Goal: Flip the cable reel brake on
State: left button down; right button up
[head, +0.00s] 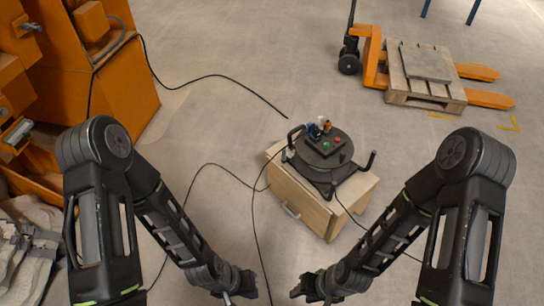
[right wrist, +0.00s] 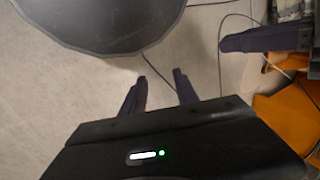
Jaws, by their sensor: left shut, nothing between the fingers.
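The black cable reel (head: 318,158) lies on a small wooden cabinet, in the middle of the head view. Its top carries a red spot (head: 338,139), a green spot (head: 326,145) and blue and orange fittings. I cannot tell which part is the brake or how it is set. My left gripper (head: 240,288) is low in the head view, below and apart from the reel; it also shows, shut and empty, in the right wrist view (right wrist: 228,44). My right gripper (head: 302,289) is beside it, also apart from the reel. In the right wrist view its fingers (right wrist: 160,75) are spread with nothing between them.
The wooden cabinet (head: 300,204) stands on open concrete floor. Black cables (head: 226,170) trail across the floor around it. An orange machine (head: 125,85) is at the left. An orange pallet jack (head: 373,60) with a loaded wooden pallet (head: 425,92) is at the back right.

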aim_at(284, 159)
jog(key=i+u, duration=0.45)
jog(key=i, duration=0.35)
jog(key=i+l+u, duration=0.15)
jog(key=i+u, duration=0.3)
jog(key=i, duration=0.3)
